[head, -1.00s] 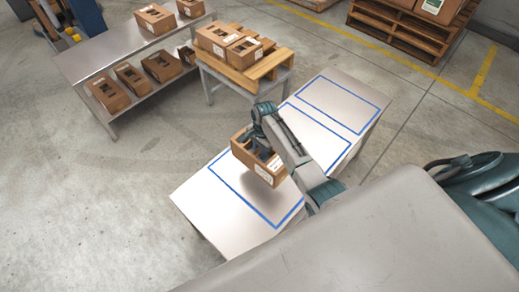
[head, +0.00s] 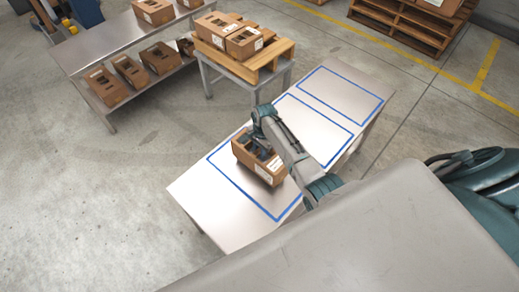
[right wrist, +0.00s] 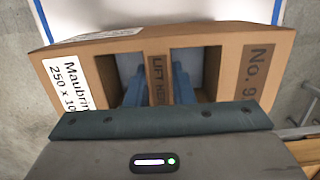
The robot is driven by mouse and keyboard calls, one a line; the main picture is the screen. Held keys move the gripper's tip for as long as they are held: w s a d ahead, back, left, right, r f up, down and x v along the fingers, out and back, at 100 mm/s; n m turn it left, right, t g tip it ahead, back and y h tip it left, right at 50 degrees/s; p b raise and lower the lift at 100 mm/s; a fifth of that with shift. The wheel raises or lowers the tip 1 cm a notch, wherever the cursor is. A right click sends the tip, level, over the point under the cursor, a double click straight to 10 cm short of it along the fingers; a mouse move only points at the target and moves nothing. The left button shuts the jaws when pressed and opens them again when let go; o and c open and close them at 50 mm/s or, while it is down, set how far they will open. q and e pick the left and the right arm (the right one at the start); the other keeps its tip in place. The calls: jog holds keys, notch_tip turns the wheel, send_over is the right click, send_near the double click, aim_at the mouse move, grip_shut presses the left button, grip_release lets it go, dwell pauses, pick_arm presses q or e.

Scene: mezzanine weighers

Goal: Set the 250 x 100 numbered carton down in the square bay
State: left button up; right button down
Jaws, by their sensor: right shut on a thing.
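The numbered carton (head: 254,164) is brown with an open top, two openings and a white label. In the right wrist view the carton (right wrist: 225,65) reads "250 x 10…", "LIFT HERE" and "No. 9…". My right gripper (head: 262,148) is shut on its central lift strip (right wrist: 158,80), fingers down in the openings. The carton is over the far-left part of the nearest blue-outlined bay (head: 240,197) on the pale table, apparently close to the surface. I cannot tell whether it touches, as its underside is hidden. My left gripper is out of view.
Two more blue-outlined bays, the middle one (head: 318,122) and the far one (head: 340,92), are empty. A small stand (head: 243,75) with a wooden pallet and cartons is behind the table. A metal shelf bench (head: 100,48) with several cartons stands at back left.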

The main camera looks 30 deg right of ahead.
jog(key=shift+f+b, duration=0.9)
jog(key=shift+f, duration=0.7)
jog(key=shift+f, duration=0.25)
jog(key=c, duration=1.2)
grip_release()
jog(key=shift+o, duration=0.2)
